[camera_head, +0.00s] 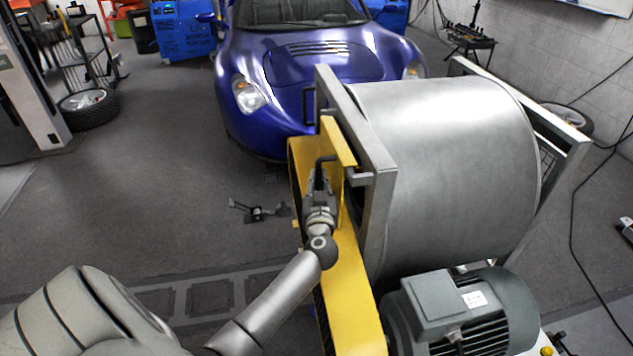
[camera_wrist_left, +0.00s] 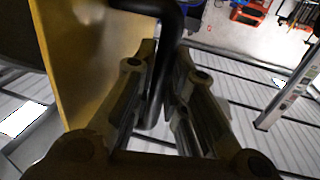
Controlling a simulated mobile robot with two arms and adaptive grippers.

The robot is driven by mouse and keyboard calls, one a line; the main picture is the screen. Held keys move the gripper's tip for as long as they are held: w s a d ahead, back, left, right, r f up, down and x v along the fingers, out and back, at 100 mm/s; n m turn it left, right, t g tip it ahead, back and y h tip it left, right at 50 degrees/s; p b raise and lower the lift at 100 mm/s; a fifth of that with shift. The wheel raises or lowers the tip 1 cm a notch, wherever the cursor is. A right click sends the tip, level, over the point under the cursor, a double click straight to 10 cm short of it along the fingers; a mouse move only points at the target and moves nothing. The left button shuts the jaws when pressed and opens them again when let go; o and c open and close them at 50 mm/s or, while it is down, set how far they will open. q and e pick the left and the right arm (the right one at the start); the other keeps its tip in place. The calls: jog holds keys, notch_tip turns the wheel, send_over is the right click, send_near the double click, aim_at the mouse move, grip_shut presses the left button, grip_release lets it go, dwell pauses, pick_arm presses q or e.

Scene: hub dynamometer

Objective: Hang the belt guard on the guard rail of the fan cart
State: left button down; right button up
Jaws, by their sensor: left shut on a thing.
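The belt guard (camera_head: 358,285) is a long yellow sheet-metal piece standing along the left side of the fan cart's grey frame (camera_head: 372,150). My left gripper (camera_head: 321,180) is shut on the guard's dark handle (camera_head: 326,160). In the left wrist view the black handle (camera_wrist_left: 167,55) runs between the fingers (camera_wrist_left: 163,65), with the yellow guard (camera_wrist_left: 85,60) to their left. A short grey bar (camera_head: 359,179), perhaps part of the guard rail, sticks out from the frame near the guard's upper part. I cannot tell whether the guard touches or rests on it. My right gripper is out of view.
A large grey drum (camera_head: 445,165) fills the cart frame, with a grey motor (camera_head: 460,310) in front. A blue car (camera_head: 310,65) stands behind. A small dark stand (camera_head: 258,211) lies on the floor at left. Floor further left is mostly clear.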

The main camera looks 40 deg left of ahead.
pick_arm(q)
jog(key=shift+r, duration=0.1)
dwell(0.3)
jog(key=c, duration=1.4)
grip_release()
jog(key=shift+s+f, duration=0.1)
jog(key=shift+f, duration=0.3)
jog(key=v, duration=1.2)
jog(key=shift+d+r, duration=0.1)
jog(key=shift+r, duration=0.15)
jog(key=shift+d+r, duration=0.1)
